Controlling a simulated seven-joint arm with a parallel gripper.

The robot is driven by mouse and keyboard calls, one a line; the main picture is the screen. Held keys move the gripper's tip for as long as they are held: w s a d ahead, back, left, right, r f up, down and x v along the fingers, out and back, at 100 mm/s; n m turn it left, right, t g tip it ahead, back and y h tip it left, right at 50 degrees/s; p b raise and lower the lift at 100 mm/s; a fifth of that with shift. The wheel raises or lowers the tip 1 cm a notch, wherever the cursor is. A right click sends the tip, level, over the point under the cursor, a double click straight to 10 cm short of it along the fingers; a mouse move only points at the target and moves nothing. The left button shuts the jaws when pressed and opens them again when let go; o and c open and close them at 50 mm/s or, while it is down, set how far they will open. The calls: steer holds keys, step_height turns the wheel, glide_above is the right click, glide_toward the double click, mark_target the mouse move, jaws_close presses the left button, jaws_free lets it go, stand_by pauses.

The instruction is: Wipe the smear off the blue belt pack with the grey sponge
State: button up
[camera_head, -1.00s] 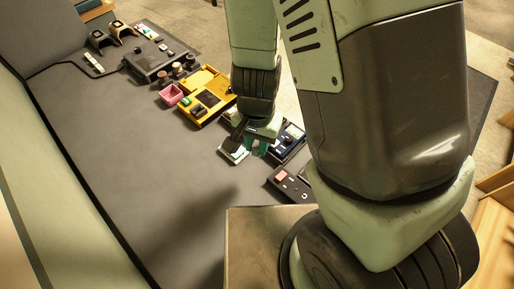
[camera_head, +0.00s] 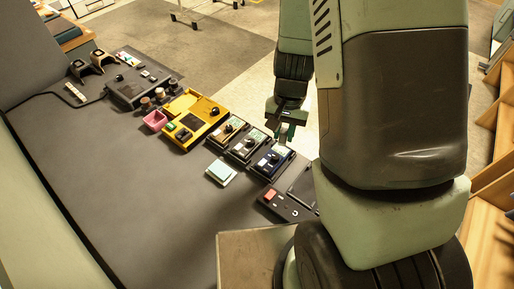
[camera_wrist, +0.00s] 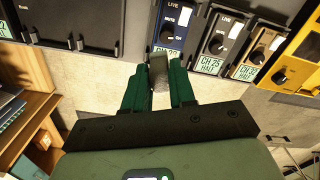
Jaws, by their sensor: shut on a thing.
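The blue belt pack (camera_head: 272,160) lies in the row of packs on the grey table, the nearest of three similar packs. In the wrist view the blue pack (camera_wrist: 177,22) is ahead of my fingers, with a dark knob and a pale label that is partly hidden. I cannot make out a smear on it. My gripper (camera_wrist: 158,90) is shut on the grey sponge (camera_wrist: 158,70), which sticks out past the fingertips. In the head view my gripper (camera_head: 284,136) is just beyond the packs' far edge; whether the sponge touches the blue pack, I cannot tell.
A grey-trimmed pack (camera_head: 246,148) and a tan-trimmed pack (camera_head: 229,131) sit beside the blue one. A yellow unit (camera_head: 183,128), pink box (camera_head: 154,121) and dark panel with a red button (camera_head: 279,203) are nearby.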

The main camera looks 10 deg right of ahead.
steer(key=shift+w+d+f, duration=0.15)
steer(key=shift+d+f, duration=0.3)
steer(key=shift+f, duration=0.45)
steer(key=shift+w+d+f, duration=0.1)
steer(key=shift+d+f, duration=0.4)
steer(key=shift+f, duration=0.4)
steer(key=shift+w+d+f, duration=0.15)
steer(key=shift+d+f, duration=0.3)
steer(key=shift+f, duration=0.45)
steer(key=shift+w+a+f, duration=0.25)
steer(key=shift+w+f, duration=0.05)
steer(key=shift+f, duration=0.35)
steer(key=shift+w+a+f, duration=0.25)
steer(key=shift+f, duration=0.35)
jaws_close()
steer(key=shift+w+a, duration=1.6)
steer(key=shift+a, duration=0.05)
steer(key=shift+s+d, duration=0.9)
steer(key=shift+d, duration=0.05)
steer(key=shift+s+d, duration=0.85)
steer(key=shift+s+d+r, duration=0.1)
steer(key=shift+s+d, duration=0.25)
steer(key=shift+s, duration=0.05)
step_height(320, 180, up, 8)
steer(key=shift+f, duration=0.2)
